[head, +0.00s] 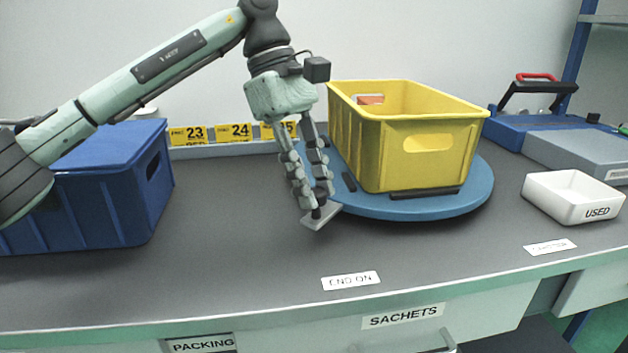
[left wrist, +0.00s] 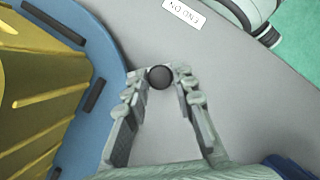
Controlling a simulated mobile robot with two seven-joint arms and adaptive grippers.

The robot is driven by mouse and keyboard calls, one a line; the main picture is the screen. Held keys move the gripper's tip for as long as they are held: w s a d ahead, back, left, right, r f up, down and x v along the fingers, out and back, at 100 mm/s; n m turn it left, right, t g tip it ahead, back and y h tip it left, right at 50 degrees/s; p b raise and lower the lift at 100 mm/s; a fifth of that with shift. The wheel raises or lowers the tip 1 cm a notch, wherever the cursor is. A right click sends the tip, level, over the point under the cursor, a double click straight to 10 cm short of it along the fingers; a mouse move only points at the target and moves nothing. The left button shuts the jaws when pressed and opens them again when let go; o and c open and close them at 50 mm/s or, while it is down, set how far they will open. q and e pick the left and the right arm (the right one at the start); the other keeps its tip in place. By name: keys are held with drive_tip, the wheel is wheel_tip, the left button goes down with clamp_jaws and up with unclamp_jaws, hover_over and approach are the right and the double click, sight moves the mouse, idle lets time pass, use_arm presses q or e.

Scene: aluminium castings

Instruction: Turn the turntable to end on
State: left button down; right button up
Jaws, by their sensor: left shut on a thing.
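The blue round turntable (head: 440,208) carries a yellow crate (head: 425,160), which sits at an angle between black strips. A pale tab with a dark knob (head: 318,212) is at the turntable's front-left edge. My left gripper (head: 318,198) points down there, its fingers shut on the knob. The left wrist view shows the round black knob (left wrist: 160,77) between the fingertips, beside the turntable's rim (left wrist: 112,70). An "END ON" label (head: 350,281) lies on the bench in front of the turntable. My right gripper is in neither view.
A blue lidded box (head: 110,205) stands at the left. A white "USED" tray (head: 545,200), another label (head: 550,247) and a blue-grey case (head: 575,145) are at the right. The grey bench between the blue box and turntable is clear.

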use_arm(q)
drive_tip(key=shift+w+a+r, duration=0.15)
drive_tip(key=shift+w+r, duration=0.05)
drive_tip(key=c, duration=1.3)
unclamp_jaws()
drive_tip(key=shift+f, duration=0.1)
drive_tip(key=v, duration=1.2)
drive_tip(key=shift+s, duration=0.15)
